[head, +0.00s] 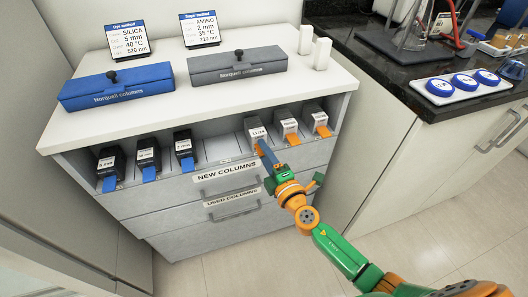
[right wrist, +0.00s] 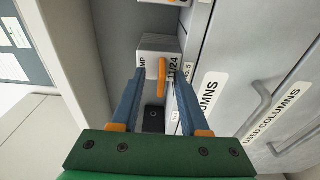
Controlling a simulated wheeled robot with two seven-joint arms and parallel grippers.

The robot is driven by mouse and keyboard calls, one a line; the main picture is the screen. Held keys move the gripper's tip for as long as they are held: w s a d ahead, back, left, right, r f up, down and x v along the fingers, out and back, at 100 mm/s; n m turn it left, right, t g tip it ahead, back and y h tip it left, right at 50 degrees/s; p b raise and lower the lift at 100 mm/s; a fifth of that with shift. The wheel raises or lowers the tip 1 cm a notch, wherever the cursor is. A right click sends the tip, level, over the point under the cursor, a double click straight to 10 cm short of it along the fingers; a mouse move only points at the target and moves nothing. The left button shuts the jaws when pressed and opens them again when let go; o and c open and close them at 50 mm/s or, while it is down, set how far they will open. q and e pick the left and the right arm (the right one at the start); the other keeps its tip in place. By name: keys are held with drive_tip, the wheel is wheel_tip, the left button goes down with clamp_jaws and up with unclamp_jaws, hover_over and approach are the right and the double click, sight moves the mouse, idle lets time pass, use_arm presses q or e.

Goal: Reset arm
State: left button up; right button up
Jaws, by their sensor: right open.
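My right gripper (head: 266,155) is at the open shelf of the white cabinet, in front of a grey column box (head: 256,130) labelled 11/24 with an orange tab. In the right wrist view its two blue fingers (right wrist: 160,78) are spread apart. The box (right wrist: 160,43) and its orange tab (right wrist: 162,68) show beyond and between them. I cannot tell whether the fingers touch the box. My left gripper is not in view.
Other boxes with orange tabs (head: 288,125) stand to the right, and dark boxes with blue tabs (head: 148,154) to the left. Below are the NEW COLUMNS (head: 240,182) and USED COLUMNS drawers. Blue (head: 115,88) and grey (head: 237,66) cases lie on top. A dark counter (head: 395,75) stands right.

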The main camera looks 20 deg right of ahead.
drive_tip(key=s+d, duration=0.1)
drive_tip(key=s, duration=0.5)
drive_tip(key=s+d+f+m+g+h, duration=0.1)
drive_tip(key=s+d+f+m+g, duration=0.2)
drive_tip(key=f, duration=0.6)
drive_tip(key=s+d+f+m+g+h, duration=0.1)
drive_tip(key=s+f+m+g, duration=0.3)
drive_tip(key=f, duration=0.5)
drive_tip(key=s+d+f+m+g+h, duration=0.1)
drive_tip(key=s+d+f+m+g, duration=0.1)
drive_tip(key=s+f, duration=0.5)
drive_tip(key=s+f+m+g, duration=0.4)
drive_tip(key=s+f, duration=0.4)
drive_tip(key=f, duration=0.2)
drive_tip(key=s+a+f+m+g, duration=0.1)
drive_tip(key=s+f+m+g, duration=0.1)
drive_tip(key=s, duration=0.6)
drive_tip(key=s+a+f+m+g, duration=0.1)
drive_tip(key=s+f+m+g, duration=0.15)
drive_tip(key=s, duration=0.45)
wheel_tip(320, 180, up, 16)
drive_tip(key=w+p, duration=0.1)
drive_tip(key=p, duration=1.4)
drive_tip(key=shift+d+t, duration=0.15)
drive_tip(key=shift+t, duration=0.2)
